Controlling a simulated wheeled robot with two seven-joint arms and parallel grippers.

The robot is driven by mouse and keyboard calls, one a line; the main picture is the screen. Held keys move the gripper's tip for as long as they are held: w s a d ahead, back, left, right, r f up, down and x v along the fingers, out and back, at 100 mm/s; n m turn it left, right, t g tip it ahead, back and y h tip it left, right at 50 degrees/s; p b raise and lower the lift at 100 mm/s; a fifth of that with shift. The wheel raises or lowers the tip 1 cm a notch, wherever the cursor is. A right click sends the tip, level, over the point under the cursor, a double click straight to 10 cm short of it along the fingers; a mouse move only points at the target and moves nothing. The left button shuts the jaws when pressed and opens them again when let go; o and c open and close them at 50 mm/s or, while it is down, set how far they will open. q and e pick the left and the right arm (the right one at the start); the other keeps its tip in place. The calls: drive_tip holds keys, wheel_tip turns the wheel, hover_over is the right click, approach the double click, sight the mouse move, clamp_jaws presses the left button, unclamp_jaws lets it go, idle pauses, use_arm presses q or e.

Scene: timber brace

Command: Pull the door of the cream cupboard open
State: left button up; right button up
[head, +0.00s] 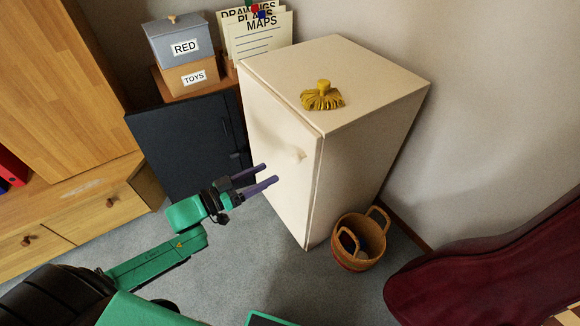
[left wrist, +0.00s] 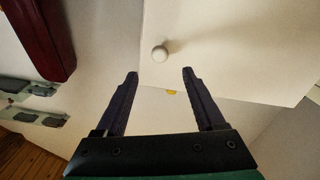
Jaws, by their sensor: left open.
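The cream cupboard (head: 350,85) stands in the middle of the head view. Its door (head: 278,150) is shut and faces left toward my arm. The door has a small round cream knob (head: 299,155) near its right edge. In the left wrist view the pale knob (left wrist: 160,53) shows beyond the fingertips, a little left of the middle between them. My left gripper (head: 271,174) is open and empty, its purple fingers pointing at the door, apart from the knob. It also shows in the left wrist view (left wrist: 160,75). My right gripper is not in view.
A yellow brush-like thing (head: 323,96) lies on the cupboard top. A wicker basket (head: 360,240) stands on the floor by the cupboard's right front corner. A dark red case (head: 480,260) is at right.

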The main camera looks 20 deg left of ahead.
sight(293, 161)
use_arm(q)
drive_tip(key=x, duration=0.8)
drive_tip(key=shift+w+d+b, duration=0.15)
drive_tip(key=shift+w+b, duration=0.05)
drive_tip(key=shift+b, duration=0.2)
drive_tip(key=shift+c, duration=0.3)
clamp_jaws()
idle(0.4)
